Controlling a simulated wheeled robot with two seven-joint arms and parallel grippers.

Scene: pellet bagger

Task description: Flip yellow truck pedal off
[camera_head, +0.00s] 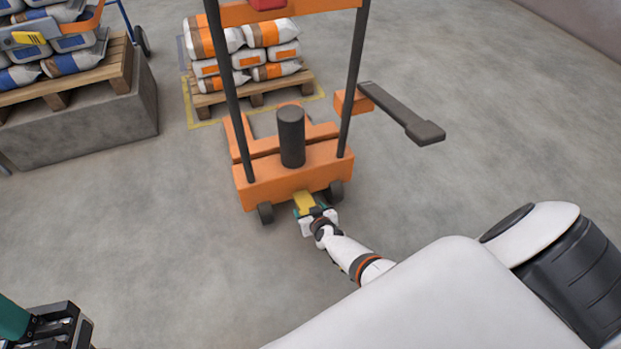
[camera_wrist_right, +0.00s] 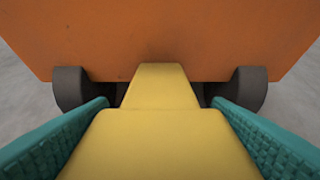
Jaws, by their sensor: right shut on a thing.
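The yellow pedal (camera_head: 304,202) sticks out low from the near side of the orange truck (camera_head: 290,172), between its two dark wheels. My right gripper (camera_head: 316,216) is at the pedal, low over the floor, and is shut on it. In the right wrist view the pedal (camera_wrist_right: 158,130) fills the middle, with a teal finger on each side, and the truck's orange body (camera_wrist_right: 160,35) stands behind. My left gripper (camera_head: 55,325) shows only in part at the bottom left corner of the head view; its fingertips cannot be made out.
A pallet of white and orange bags (camera_head: 245,60) stands behind the truck. Another loaded pallet (camera_head: 105,70) rests on a grey block (camera_head: 110,115) at the left. A dark lever (camera_head: 400,112) sticks out at the truck's right.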

